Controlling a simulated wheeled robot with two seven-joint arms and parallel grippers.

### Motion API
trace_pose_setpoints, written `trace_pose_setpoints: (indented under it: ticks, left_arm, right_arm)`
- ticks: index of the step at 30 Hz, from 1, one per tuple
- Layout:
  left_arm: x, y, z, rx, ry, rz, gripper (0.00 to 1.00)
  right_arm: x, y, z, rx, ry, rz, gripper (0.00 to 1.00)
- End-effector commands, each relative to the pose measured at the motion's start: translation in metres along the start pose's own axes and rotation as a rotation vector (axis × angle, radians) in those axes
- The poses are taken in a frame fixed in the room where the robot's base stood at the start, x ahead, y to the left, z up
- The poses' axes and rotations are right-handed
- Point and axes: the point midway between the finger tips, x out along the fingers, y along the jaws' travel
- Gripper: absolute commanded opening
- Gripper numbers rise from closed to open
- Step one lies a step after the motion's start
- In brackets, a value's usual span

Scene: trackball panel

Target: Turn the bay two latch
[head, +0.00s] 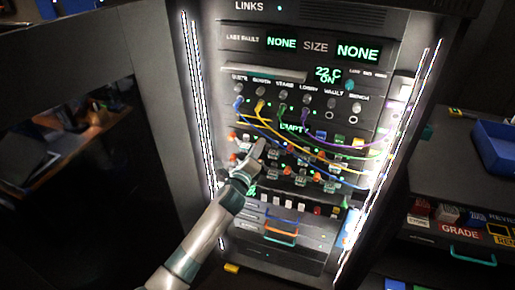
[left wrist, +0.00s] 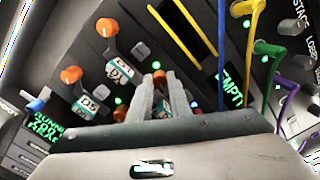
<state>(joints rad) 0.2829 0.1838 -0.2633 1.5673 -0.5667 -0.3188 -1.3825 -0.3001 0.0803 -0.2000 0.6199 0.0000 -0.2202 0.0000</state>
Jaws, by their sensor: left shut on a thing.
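My left gripper (head: 259,149) reaches the left part of the rows of latches on the tall rack. In the left wrist view its two fingers (left wrist: 165,88) are shut around a latch with an orange knob (left wrist: 158,77). A teal label between the fingers is mostly covered, so I cannot read its number. Beside it, a latch that seems marked D1 (left wrist: 118,70) and one marked D5 (left wrist: 88,103) stand free, each with an orange knob. Another orange knob (left wrist: 120,113) shows just left of the fingers. My right gripper is not in view.
Yellow, blue, green and purple cables (head: 325,139) hang across the panel, close to the gripper on its right. An "EMPTY" display (left wrist: 231,88) sits beside them. Lit strips edge the rack. A blue bin (head: 497,145) stands on the right-hand bench.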

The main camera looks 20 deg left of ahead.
Motion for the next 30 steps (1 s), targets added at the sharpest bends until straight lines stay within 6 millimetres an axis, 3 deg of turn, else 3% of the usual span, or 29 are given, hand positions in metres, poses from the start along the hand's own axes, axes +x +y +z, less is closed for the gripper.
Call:
trace_pose_setpoints:
  ticks: [30]
  left_arm:
    - [-0.0005,0.0009,-0.0009,-0.948,0.000,0.003,0.00]
  right_arm:
    - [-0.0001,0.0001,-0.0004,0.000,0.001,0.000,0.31]
